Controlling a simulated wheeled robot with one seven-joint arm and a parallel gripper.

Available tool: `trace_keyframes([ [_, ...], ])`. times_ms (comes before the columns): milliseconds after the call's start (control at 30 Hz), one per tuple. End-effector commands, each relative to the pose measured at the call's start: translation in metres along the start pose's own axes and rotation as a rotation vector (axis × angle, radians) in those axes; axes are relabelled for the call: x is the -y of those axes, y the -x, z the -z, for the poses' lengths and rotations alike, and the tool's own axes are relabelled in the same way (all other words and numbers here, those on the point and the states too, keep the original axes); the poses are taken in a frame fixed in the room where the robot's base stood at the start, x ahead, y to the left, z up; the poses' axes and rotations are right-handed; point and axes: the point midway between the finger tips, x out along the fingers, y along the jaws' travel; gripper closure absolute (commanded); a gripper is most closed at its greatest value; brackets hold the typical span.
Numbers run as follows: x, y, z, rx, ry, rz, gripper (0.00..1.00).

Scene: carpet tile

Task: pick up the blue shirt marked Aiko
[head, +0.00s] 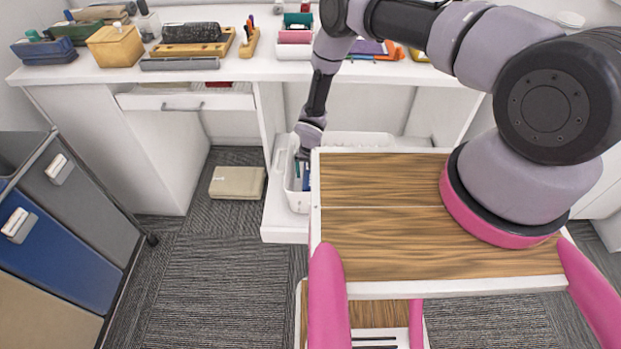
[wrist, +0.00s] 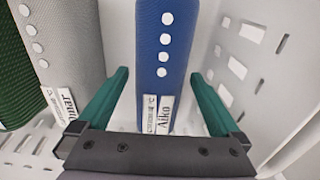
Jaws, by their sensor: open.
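The blue shirt (wrist: 165,45) is a rolled or folded blue bundle with a row of white buttons and a white tag reading "Aiko". It stands in a white basket (wrist: 285,70). My gripper (wrist: 160,76) is open, with one teal finger on each side of the shirt's near part; I cannot tell whether they touch it. In the head view my gripper (head: 302,168) reaches down into the basket (head: 285,190), and a bit of blue shows there beside it. My arm and top board hide much of the basket.
A grey shirt (wrist: 65,40) with a partly readable tag stands left of the blue one, and a green one (wrist: 14,75) lies beyond it. The basket's slotted wall is close on the right. A white desk (head: 225,70) overhangs behind. A beige box (head: 237,182) lies on the carpet.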

Motion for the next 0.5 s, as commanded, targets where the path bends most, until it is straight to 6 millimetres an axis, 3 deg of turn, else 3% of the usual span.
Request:
trace_keyframes([
  [67, -0.0001, 0.0001, -0.0002, 0.0, 0.0, 0.0, 0.04],
  [300, -0.0001, 0.0003, -0.0003, 0.0, 0.0, 0.0, 0.94],
  [500, 0.0, 0.0007, -0.0002, 0.0, 0.0, 0.0, 0.93],
])
